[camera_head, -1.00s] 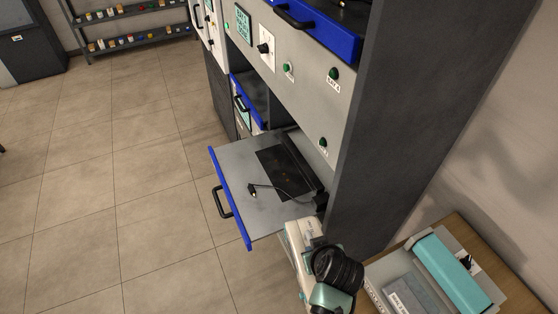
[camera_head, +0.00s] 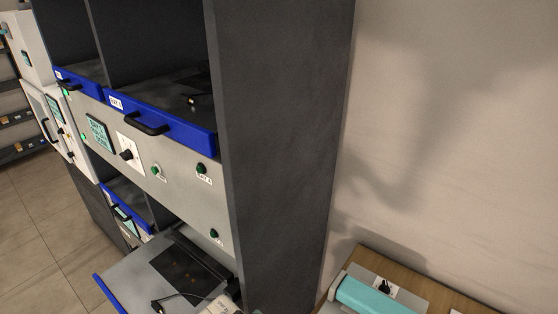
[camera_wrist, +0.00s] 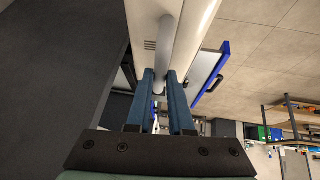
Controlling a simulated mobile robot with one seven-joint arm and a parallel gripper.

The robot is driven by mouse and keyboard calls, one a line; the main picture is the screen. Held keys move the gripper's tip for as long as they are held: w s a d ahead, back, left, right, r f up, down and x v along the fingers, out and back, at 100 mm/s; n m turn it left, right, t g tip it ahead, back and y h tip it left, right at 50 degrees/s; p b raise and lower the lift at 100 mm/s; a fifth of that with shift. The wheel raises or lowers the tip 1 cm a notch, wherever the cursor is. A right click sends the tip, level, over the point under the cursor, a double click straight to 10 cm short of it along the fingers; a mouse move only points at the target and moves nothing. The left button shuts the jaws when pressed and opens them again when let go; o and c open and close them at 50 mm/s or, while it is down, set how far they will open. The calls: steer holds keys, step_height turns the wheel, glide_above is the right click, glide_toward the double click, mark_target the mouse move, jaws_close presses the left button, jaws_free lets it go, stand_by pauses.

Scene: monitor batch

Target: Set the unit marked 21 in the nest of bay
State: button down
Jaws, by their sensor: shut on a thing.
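In the wrist view my gripper (camera_wrist: 160,76) has its two blue fingers closed around the grey bar handle of a pale unit (camera_wrist: 146,18). The unit has small vent slots and fills the top of that view. Its number does not show, so I cannot tell whether it is 21. A lower bay tray (camera_head: 135,280) is pulled out in the head view. It bears a dark nest plate (camera_head: 182,268) and a loose cable with a plug (camera_head: 158,304).
Above the pulled-out tray, a blue-fronted bay tray (camera_head: 185,132) with a black handle sits in the rack. The rack's dark side panel (camera_head: 280,150) stands to the right. A wooden table (camera_head: 405,268) at lower right bears a teal-topped device (camera_head: 375,297). Floor at left is clear.

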steer(key=s+d+f+m+b, duration=0.1)
steer(key=s+d+f+m+h+b, duration=0.1)
steer(key=s+f+m, duration=0.1)
steer(key=s+d+f+m+t+h+b, duration=0.1)
steer(key=s+f+b, duration=0.1)
steer(key=shift+d+f, duration=0.2)
steer(key=shift+d, duration=0.1)
steer(key=s+d+f+m+h+b, duration=0.2)
steer(key=s+d+m+h+b, duration=0.1)
steer(key=s+d+m, duration=0.3)
steer(key=shift+s+m+h+b, duration=0.2)
steer(key=shift+m+h+b, duration=0.1)
steer(key=shift+b, duration=0.45)
steer(key=shift+f, duration=0.1)
